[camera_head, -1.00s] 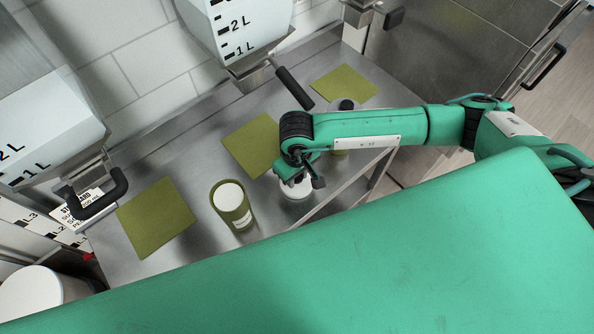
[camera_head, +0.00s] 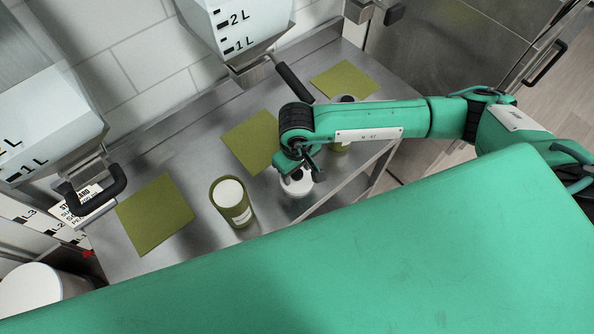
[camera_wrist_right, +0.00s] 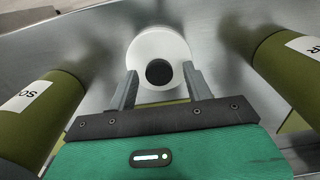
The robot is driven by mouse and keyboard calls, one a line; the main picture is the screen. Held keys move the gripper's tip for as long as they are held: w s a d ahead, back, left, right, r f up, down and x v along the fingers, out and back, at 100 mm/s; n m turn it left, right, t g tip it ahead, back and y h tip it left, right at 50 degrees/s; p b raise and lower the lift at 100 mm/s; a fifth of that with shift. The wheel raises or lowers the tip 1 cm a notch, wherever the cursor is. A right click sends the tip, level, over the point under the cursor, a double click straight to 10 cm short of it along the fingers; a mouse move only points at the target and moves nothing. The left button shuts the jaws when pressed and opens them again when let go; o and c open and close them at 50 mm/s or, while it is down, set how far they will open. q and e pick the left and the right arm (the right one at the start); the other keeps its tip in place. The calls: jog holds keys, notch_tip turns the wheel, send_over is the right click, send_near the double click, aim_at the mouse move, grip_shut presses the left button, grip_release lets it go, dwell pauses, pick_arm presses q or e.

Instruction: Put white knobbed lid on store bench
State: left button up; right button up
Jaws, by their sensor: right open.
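The white knobbed lid (camera_head: 297,187) is a round white disc with a dark knob. It sits on the steel bench (camera_head: 205,250), near the front edge. My right gripper (camera_head: 301,168) is open just above the lid and partly covers it in the head view. In the right wrist view the lid (camera_wrist_right: 158,43) lies just beyond my right gripper's fingertips (camera_wrist_right: 161,82). Its dark knob lines up with the gap between them, and nothing is held. I cannot tell whether this bench is the store bench. My left gripper is not in view.
An olive canister (camera_head: 231,203) with a white top stands left of the lid. Another (camera_head: 341,146) is partly hidden behind my right arm. Olive mats (camera_head: 155,214) lie on the bench. Dispensers with dark handles (camera_head: 294,86) overhang the back. A white round container (camera_head: 40,292) is at lower left.

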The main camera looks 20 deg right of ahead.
aim_at(297, 174)
notch_tip(297, 174, up, 5)
jog(key=shift+r+b, duration=0.1)
jog(key=shift+b, duration=0.85)
jog(key=shift+r, duration=0.45)
